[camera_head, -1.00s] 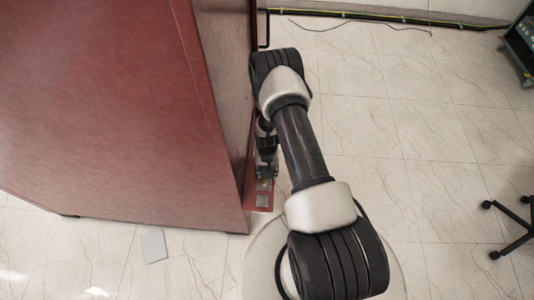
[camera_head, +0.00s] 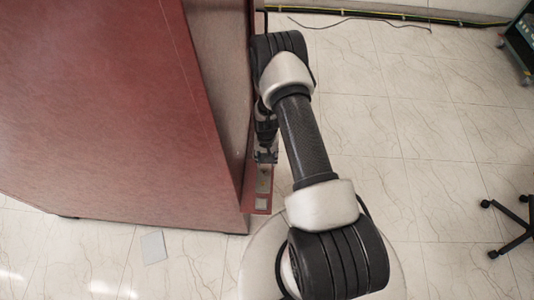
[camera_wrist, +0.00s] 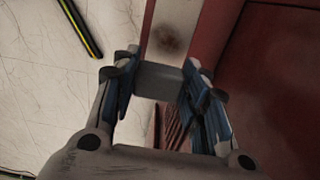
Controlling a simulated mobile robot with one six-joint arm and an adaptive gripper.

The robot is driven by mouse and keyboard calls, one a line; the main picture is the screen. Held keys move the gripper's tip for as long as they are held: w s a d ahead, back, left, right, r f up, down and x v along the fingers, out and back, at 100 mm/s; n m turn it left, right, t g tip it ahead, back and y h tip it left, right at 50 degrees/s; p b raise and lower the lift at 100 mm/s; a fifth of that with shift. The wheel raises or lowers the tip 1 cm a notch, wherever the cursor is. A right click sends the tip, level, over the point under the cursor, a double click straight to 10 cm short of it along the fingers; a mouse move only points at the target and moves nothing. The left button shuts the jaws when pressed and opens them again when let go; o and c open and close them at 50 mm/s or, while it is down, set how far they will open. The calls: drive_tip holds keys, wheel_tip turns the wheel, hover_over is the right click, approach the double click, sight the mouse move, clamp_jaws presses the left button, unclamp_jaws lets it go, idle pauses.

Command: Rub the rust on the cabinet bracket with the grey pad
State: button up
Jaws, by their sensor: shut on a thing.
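In the wrist view my gripper (camera_wrist: 158,85) is shut on the grey pad (camera_wrist: 160,80), which sits between its fingertips. Just past the pad, a dark brown rust patch (camera_wrist: 167,40) shows on a pale plate of the cabinet bracket. The pad's edge lies close to the rust; I cannot tell whether it touches the plate. In the head view the red bracket (camera_head: 249,196) sticks out from the right side of the cabinet, low down. My gripper (camera_head: 265,158) is over its far part there, partly hidden by my arm.
The large red cabinet (camera_head: 100,110) stands directly left of my arm. A grey sheet (camera_head: 153,247) lies on the floor by its front. A black wheeled base (camera_head: 512,228) stands at the right. The tiled floor between is clear.

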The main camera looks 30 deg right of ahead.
drive_tip(key=shift+r+p, duration=0.55)
drive_tip(key=shift+r, duration=0.9)
drive_tip(key=shift+f+b, duration=0.2)
drive_tip(key=shift+b, duration=0.25)
